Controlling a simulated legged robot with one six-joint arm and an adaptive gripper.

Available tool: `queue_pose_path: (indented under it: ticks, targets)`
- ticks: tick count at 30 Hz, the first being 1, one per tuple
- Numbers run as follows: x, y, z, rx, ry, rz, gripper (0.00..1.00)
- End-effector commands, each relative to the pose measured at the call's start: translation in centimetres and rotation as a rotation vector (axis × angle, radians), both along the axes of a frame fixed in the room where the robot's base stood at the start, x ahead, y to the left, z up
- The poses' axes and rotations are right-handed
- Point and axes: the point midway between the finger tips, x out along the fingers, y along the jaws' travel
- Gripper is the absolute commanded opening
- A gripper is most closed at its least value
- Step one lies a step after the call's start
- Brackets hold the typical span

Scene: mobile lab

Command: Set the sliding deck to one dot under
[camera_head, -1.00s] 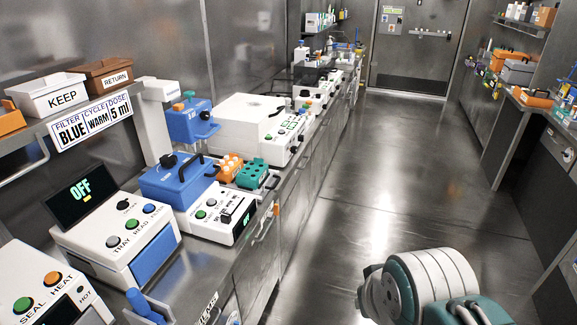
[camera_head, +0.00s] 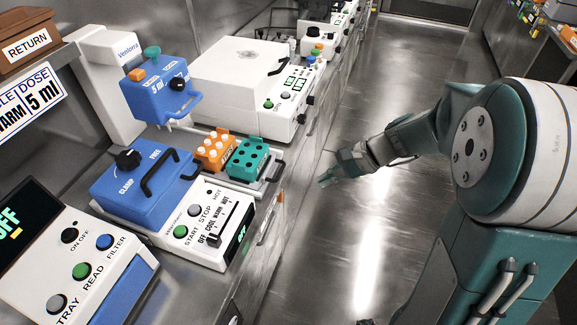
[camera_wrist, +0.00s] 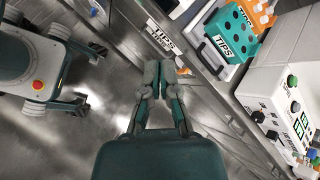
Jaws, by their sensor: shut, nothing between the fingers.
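The sliding deck (camera_head: 270,181) is a flat pale plate beside the bench's front edge, carrying an orange rack (camera_head: 213,151) and a teal rack (camera_head: 247,160). Any dots on it are too small to make out. A blue dispenser head (camera_head: 160,92) with a dark knob hangs behind the racks. My gripper (camera_head: 326,178) is right of the deck, over the aisle and apart from it. In the wrist view my gripper (camera_wrist: 158,78) is shut and empty, its fingertips near the bench front. The teal rack, labelled TIPS (camera_wrist: 229,37), is at upper right there.
A blue clamp box (camera_head: 142,187) and a white heater with a slider (camera_head: 215,225) stand left of the deck. A white machine (camera_head: 243,85) stands behind it. A panel with round buttons (camera_head: 85,270) is at lower left. The aisle floor (camera_head: 365,230) is clear.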

Motion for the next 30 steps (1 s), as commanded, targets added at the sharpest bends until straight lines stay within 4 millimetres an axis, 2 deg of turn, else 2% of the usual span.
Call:
queue_pose_path:
  ticks: [3,10,15,19,23,30]
  targets:
    - [2.9,-0.7,-2.8,0.143,0.116,-0.132,0.0]
    - [7.9,-3.0,-8.3,0.408,0.3,-0.389,0.0]
    - [10.1,-4.8,-11.6,0.549,0.383,-0.529,0.0]
    - [10.8,-5.3,-12.7,0.595,0.409,-0.575,0.0]
    - [11.2,-4.7,-13.0,0.602,0.413,-0.58,0.0]
    - [12.6,-0.9,-13.9,0.599,0.413,-0.577,0.0]
